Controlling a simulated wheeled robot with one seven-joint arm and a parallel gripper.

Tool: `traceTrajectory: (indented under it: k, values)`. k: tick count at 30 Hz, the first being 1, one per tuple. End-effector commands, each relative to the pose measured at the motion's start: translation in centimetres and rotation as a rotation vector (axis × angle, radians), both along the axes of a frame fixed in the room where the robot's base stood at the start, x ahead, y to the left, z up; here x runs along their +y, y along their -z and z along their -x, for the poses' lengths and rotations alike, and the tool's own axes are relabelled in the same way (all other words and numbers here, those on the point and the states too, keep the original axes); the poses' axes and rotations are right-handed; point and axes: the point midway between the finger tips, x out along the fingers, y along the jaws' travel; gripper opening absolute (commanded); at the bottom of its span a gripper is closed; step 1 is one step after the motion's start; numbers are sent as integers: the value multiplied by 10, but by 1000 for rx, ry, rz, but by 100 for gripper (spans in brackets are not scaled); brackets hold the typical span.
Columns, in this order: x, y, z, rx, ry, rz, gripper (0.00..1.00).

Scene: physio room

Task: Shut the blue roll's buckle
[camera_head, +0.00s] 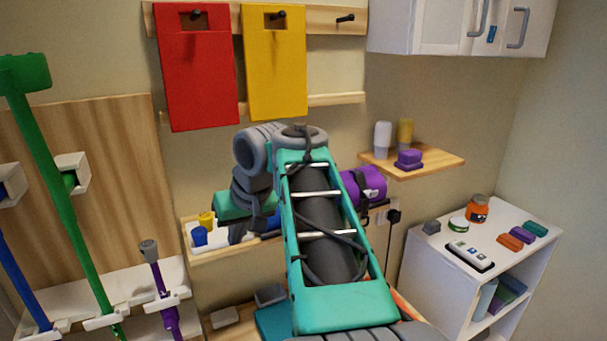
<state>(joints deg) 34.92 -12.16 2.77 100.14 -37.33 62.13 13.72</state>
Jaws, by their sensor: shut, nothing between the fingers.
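My arm crosses the middle of the view and hides much of the shelf behind it. My gripper (257,224) is dark, points down and is shut and empty, just above the wall shelf. A small patch of blue (270,235) shows beside the fingers, between them and my arm. It looks like part of the blue roll, but most of it is hidden. I cannot see its buckle or tell whether the gripper touches it. A purple roll (369,184) with a black strap lies to the right, behind my arm.
A white tray (194,250) with a blue cup (200,236) and a yellow cup (207,219) sits on the shelf, left of my gripper. Red (198,85) and yellow (277,75) boards hang above. A white cabinet (420,265) with small items stands at right.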

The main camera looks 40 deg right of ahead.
Motion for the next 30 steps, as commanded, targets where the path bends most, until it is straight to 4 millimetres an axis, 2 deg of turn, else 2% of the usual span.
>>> traceTrajectory:
  k: [1,3,6,8,11,20,23,30]
  values:
    - [-46,-50,1,-16,44,20,0]
    - [-94,-87,10,-26,76,56,0]
    - [-140,-117,28,-28,107,100,0]
    - [-153,-125,36,-28,115,116,0]
    - [-160,-127,40,-26,119,126,0]
    - [-159,-122,38,-27,117,127,0]
    - [-161,-110,33,-27,116,125,0]
    - [-166,-65,10,-26,115,124,0]
